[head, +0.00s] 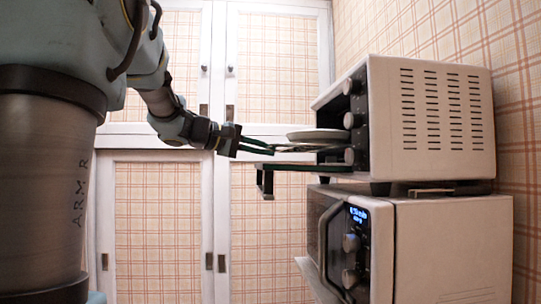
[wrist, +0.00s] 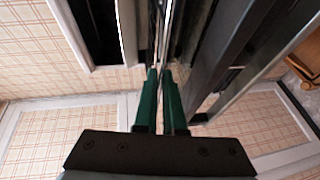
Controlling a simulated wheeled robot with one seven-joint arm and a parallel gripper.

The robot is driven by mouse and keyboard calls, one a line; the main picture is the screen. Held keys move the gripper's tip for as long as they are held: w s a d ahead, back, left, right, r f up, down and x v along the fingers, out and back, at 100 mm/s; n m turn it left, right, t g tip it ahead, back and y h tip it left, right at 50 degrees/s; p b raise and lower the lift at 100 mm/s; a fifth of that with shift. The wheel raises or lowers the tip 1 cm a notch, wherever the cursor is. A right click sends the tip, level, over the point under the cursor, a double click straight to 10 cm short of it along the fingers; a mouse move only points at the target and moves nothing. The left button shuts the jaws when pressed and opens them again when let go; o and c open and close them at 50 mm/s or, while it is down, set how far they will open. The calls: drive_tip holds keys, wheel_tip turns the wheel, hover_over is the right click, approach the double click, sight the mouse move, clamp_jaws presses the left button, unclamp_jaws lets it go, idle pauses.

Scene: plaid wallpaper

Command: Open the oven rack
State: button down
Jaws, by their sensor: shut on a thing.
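The toaster oven (head: 432,115) is white with a dark front and knobs, and its front faces left. Its door (head: 305,167) is folded down flat. The oven rack (head: 296,147) sticks out of the opening to the left, above the door. A white plate (head: 318,134) lies on the rack. My gripper (head: 270,147) is at the rack's outer edge, its green fingers nearly together on it. In the wrist view my gripper (wrist: 160,72) shows its fingers close together with the thin rack edge between them. The rack's inner part is hidden inside the oven.
A white microwave (head: 450,245) with a lit display stands under the oven. The dark door handle (head: 265,182) hangs just below my gripper. Plaid-panelled cabinets (head: 270,75) stand behind. The space left of the oven, below my arm, looks free.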

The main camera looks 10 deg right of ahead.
idle(0.3)
drive_tip(key=c, duration=1)
unclamp_jaws()
drive_tip(key=shift+a, duration=0.1)
drive_tip(key=b+v, duration=0.3)
drive_tip(key=v, duration=0.7)
drive_tip(key=shift+s+a+r, duration=0.1)
drive_tip(key=shift+a, duration=0.25)
wheel_tip(320, 180, down, 23)
drive_tip(key=s+a+n+g+y+p, duration=0.1)
drive_tip(key=s+a+n+g+y, duration=0.1)
drive_tip(key=y, duration=0.5)
drive_tip(key=s+a+f+m+y, duration=0.2)
drive_tip(key=s+a+f, duration=0.1)
drive_tip(key=f, duration=0.3)
drive_tip(key=s+a+f+m+y+p, duration=0.1)
drive_tip(key=s+a+f+y, duration=0.2)
drive_tip(key=s+f, duration=0.2)
drive_tip(key=s+a+f+m+g+y, duration=0.1)
drive_tip(key=s+a+f+m+y, duration=0.1)
drive_tip(key=f, duration=0.7)
drive_tip(key=shift+s+a+m+y, duration=0.15)
drive_tip(key=shift+s+a+y, duration=0.15)
drive_tip(key=shift+s+a, duration=0.25)
drive_tip(key=shift+s+a+m+y, duration=0.15)
drive_tip(key=shift+s+a+y, duration=0.2)
drive_tip(key=shift+s, duration=0.35)
